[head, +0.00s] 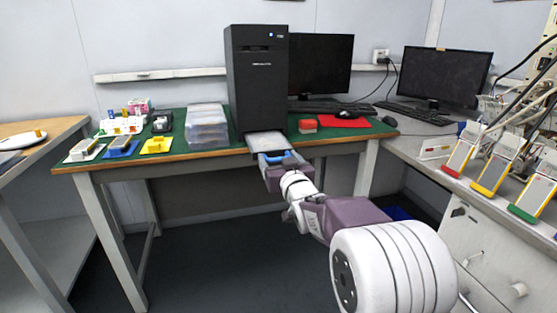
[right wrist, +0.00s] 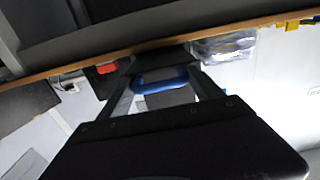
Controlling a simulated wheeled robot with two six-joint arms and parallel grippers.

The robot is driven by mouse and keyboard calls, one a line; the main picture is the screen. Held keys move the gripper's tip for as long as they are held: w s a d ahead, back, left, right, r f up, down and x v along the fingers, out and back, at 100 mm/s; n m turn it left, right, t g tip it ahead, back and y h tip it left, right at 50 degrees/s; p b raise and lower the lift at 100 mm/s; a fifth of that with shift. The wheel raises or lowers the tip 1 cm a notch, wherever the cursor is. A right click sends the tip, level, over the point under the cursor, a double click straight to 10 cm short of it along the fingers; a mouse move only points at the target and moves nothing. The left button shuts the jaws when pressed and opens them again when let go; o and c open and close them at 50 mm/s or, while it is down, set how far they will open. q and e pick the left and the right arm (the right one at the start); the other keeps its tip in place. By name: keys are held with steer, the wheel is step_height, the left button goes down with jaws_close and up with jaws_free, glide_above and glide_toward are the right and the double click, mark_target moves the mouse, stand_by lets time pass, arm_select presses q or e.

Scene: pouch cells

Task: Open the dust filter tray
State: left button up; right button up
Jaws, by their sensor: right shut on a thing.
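The black tower case (head: 257,85) stands on the green-topped table. A light grey dust filter tray (head: 267,141) sticks out from the foot of its front, reaching to the table's front edge. The tray's blue handle (head: 284,158) is at its near end. My right gripper (head: 277,160) is shut on this handle, partly hiding it. In the right wrist view the blue handle (right wrist: 160,80) shows between the two fingers. My left gripper is not in view.
Clear stacked boxes (head: 207,126) stand left of the tower. A red block (head: 307,126), a red mat (head: 345,122) and a monitor (head: 321,65) are to its right. Colored holders (head: 156,145) sit on the left of the table. The floor in front is open.

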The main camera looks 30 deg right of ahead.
steer(key=shift+d, duration=0.15)
steer(key=o, duration=1.8)
steer(key=p+v, duration=0.2)
steer(key=v, duration=0.7)
steer(key=shift+p, duration=0.35)
